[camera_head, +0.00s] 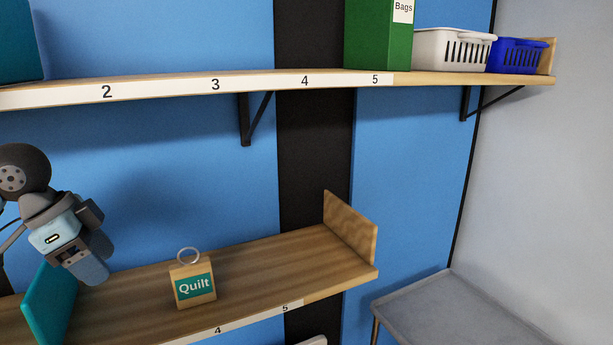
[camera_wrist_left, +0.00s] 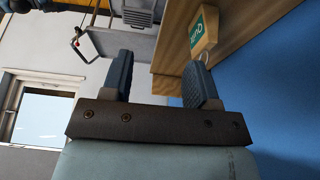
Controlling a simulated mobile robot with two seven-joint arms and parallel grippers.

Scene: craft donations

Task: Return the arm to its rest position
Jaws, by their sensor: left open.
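My left gripper (camera_head: 90,272) is at the left of the head view, above the lower shelf and left of the Quilt block. In the left wrist view its two dark blue fingers (camera_wrist_left: 160,78) stand apart with nothing between them. The small wooden block with a green "Quilt" label (camera_head: 195,288) and a ring on top stands upright on the lower shelf. It also shows in the left wrist view, apart from the fingers. My right gripper is not in view.
The lower shelf (camera_head: 262,260) has a raised right end and a teal panel (camera_head: 48,308) near my left gripper. The upper shelf (camera_head: 255,88) holds a green "Bags" box (camera_head: 377,40), a white basket (camera_head: 450,50) and a blue basket (camera_head: 515,57). A grey table (camera_head: 455,308) stands at lower right.

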